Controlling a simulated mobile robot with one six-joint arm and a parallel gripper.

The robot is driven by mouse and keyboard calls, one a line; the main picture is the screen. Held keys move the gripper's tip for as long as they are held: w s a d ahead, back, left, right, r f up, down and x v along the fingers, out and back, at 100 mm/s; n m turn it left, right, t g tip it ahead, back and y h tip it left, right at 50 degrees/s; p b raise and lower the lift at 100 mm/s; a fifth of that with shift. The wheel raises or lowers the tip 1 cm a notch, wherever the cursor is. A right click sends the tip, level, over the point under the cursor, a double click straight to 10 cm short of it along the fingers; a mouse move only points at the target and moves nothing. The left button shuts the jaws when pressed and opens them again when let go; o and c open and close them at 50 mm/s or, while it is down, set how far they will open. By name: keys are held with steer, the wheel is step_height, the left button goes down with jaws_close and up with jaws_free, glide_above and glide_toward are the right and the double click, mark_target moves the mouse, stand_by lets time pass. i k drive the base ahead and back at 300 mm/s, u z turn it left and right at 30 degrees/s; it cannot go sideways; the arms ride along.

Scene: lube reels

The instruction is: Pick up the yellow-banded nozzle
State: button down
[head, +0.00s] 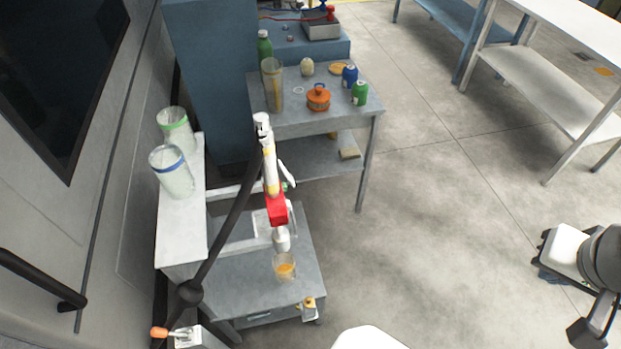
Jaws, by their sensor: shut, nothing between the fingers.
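The yellow-banded nozzle (270,172) hangs upright in the middle of the head view. It has a white body with a yellow band and a side lever. A red section (277,208) and a pale tip (281,240) are below. A dark hose (232,219) runs from near its upper part down to the left. My gripper (586,333) is at the lower right edge, dark and partly cut off by the frame. It is shut and empty, far to the right of the nozzle.
A beaker of orange liquid (285,267) stands on a low grey cart (238,285) under the tip. Two glass jars (173,172) stand on a narrow shelf at left. A grey table (331,121) behind holds cans, bottles and an orange pot (318,97). Open floor lies right.

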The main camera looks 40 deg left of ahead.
mark_target(274, 199)
steer(key=z, duration=0.05)
steer(key=i, duration=3.15)
steer(key=u, duration=2.15)
steer(key=k, duration=0.15)
steer(key=u, duration=2.45)
steer(key=i, duration=1)
